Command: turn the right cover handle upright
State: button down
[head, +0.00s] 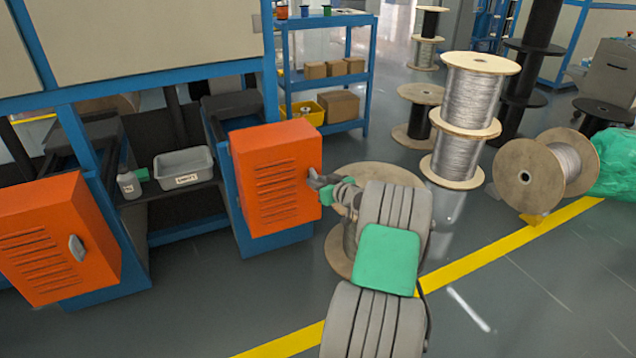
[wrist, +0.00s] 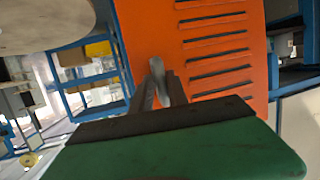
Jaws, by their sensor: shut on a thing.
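The right orange cover (head: 275,178) is a louvred box on the blue machine frame. Its grey handle (wrist: 157,72) shows in the wrist view, between my gripper's fingers. In the head view my gripper (head: 318,182) is at the cover's right edge and hides most of the handle. My gripper (wrist: 158,95) is shut on the handle. In the wrist view the handle's upper end sticks out past the fingertips against the orange face. Its exact angle on the cover is hard to tell.
The left orange cover (head: 55,240) has its own grey handle (head: 77,248). A grey bin (head: 184,169) and a white bottle (head: 129,184) sit between the covers. Wire spools (head: 462,155) stand at right. A blue shelf (head: 326,82) stands behind.

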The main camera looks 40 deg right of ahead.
jog(key=shift+w+a, duration=0.2)
jog(key=shift+a, duration=0.15)
jog(key=c, duration=1.5)
grip_release()
jog(key=shift+a, duration=0.1)
jog(key=shift+o, duration=0.2)
jog(key=shift+s+d, duration=0.1)
jog(key=shift+d, duration=0.2)
jog(key=p+v, duration=0.3)
jog(key=v, duration=0.4)
jog(key=shift+s, duration=0.4)
jog(key=shift+a+r, duration=0.1)
jog(key=shift+r, duration=0.05)
